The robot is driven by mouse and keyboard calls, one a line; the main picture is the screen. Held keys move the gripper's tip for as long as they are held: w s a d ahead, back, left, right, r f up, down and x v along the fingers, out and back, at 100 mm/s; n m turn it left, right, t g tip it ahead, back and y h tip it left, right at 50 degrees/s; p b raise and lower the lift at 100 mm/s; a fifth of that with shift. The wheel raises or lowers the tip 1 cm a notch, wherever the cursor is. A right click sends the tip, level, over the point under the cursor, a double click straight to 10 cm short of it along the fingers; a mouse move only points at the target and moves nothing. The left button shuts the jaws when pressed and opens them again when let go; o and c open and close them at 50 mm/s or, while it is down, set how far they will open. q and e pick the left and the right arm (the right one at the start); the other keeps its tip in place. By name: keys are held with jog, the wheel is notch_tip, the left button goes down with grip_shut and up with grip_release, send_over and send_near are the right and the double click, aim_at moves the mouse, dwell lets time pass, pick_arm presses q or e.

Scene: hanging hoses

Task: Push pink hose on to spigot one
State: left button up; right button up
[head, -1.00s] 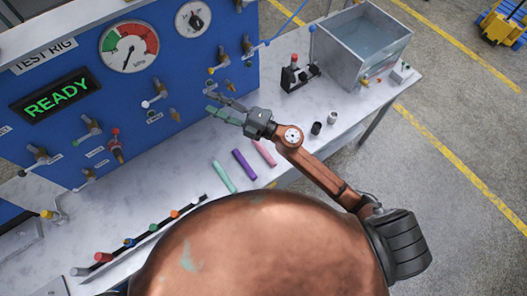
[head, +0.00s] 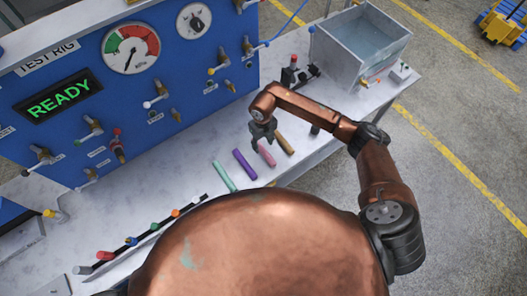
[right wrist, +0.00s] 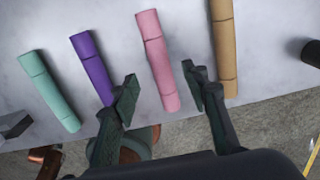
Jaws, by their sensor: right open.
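The pink hose (head: 267,155) lies on the bench in a row of short hoses. It also shows in the right wrist view (right wrist: 156,60), lying lengthwise between my fingers. My right gripper (head: 263,142) points down above the pink hose, open and empty. In the right wrist view its fingers (right wrist: 160,78) are spread, one on each side of the hose's near part, and I see no contact. Several brass spigots stick out of the blue panel (head: 190,70); their labels are too small to tell which is spigot one. My left gripper is not in view.
A purple hose (head: 245,164) and a mint hose (head: 224,176) lie left of the pink one, a tan hose (head: 284,144) close on its right. A water tank (head: 360,42) stands at the bench's far right. The bench between hoses and panel is clear.

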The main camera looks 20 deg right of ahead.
aim_at(264, 151)
jog(key=shift+s+d+f+p, duration=0.1)
jog(key=shift+f+p, duration=0.45)
jog(key=shift+f, duration=2.15)
grip_shut()
